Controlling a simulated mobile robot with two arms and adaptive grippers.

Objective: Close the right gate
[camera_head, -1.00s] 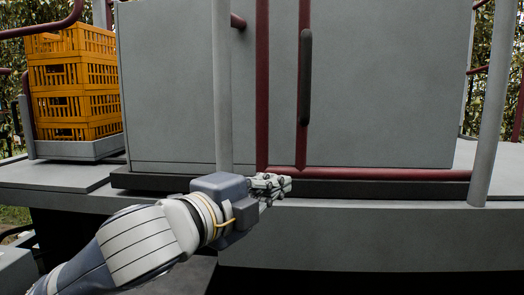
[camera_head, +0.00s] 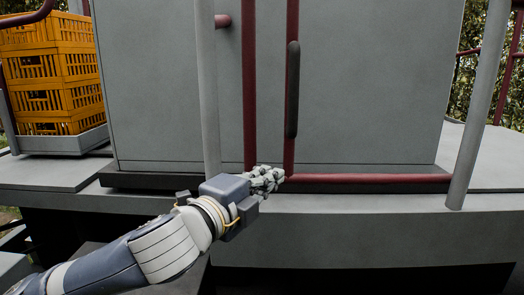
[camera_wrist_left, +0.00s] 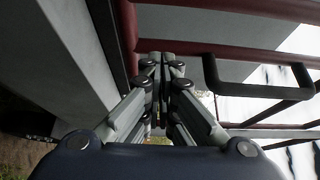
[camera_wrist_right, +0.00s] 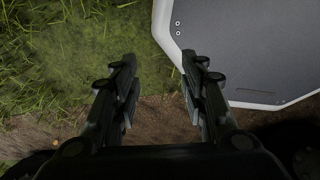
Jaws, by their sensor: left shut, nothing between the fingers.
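The gate is a dark red tube frame with a black handle (camera_head: 292,90). Its upright bar (camera_head: 290,150) meets a low horizontal bar (camera_head: 370,178) at a corner in the head view. My left gripper (camera_head: 268,178) is at this lower corner, shut and empty. In the left wrist view the shut fingertips (camera_wrist_left: 160,65) are at or just short of the red bar (camera_wrist_left: 215,50); contact is unclear. The black handle (camera_wrist_left: 255,90) shows to their right. My right gripper (camera_wrist_right: 160,85) appears only in its wrist view, open and empty above grass and soil.
Another red upright (camera_head: 249,90) and a grey post (camera_head: 209,100) stand left of the handle. A second grey post (camera_head: 480,100) is at the right. A large grey cabinet (camera_head: 380,80) stands behind. Orange crates (camera_head: 50,75) are stacked at the left.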

